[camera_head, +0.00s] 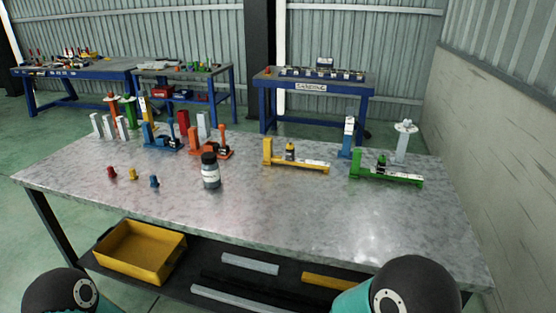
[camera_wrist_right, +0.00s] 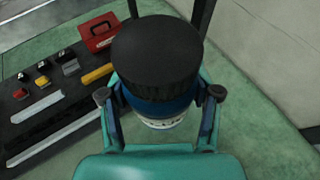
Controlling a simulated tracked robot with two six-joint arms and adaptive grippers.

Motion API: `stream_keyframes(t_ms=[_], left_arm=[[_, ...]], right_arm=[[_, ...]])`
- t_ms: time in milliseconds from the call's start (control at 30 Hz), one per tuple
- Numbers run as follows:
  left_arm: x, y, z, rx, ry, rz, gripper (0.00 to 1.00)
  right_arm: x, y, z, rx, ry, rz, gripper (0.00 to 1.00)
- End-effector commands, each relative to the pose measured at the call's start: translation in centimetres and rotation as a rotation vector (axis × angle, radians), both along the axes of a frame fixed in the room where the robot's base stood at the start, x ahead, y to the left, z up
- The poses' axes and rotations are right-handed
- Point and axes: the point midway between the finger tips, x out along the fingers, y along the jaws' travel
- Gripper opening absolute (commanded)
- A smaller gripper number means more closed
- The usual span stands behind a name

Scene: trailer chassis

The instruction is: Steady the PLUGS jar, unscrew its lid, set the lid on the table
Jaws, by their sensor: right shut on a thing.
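A jar (camera_head: 211,172) with a black lid and a pale label stands upright on the metal table (camera_head: 270,215), left of its middle. Its label is too small to read, and no gripper is near it. In the right wrist view my right gripper (camera_wrist_right: 160,95) is shut around a jar-like thing (camera_wrist_right: 160,103) with a wide black lid, a blue band and a white lettered part below. The lettering cannot be read. My right gripper is outside the head view, so I cannot tell where it holds this thing. My left gripper is not in view.
Red, yellow and blue plugs (camera_head: 132,174) stand left of the jar. Yellow (camera_head: 297,164) and green (camera_head: 386,175) fixtures stand on the right, others at the back left. A yellow bin (camera_head: 140,268) is on the lower shelf. The table's front middle is clear.

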Motion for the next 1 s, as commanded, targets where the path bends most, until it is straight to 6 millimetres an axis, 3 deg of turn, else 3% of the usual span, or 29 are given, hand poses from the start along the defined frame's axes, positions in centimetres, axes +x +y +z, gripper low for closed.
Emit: stream_keyframes(t_ms=[267, 467, 1000], left_arm=[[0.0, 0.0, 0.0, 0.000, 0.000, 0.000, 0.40], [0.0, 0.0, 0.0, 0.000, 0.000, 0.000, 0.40], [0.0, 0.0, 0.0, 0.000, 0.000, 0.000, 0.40]], right_arm=[[0.1, -0.2, 0.7, 0.002, 0.000, -0.071, 0.00], [0.3, 1.3, 0.5, 0.000, 0.000, 0.002, 0.00], [1.8, 13.2, -1.0, 0.001, 0.000, 0.589, 0.00]])
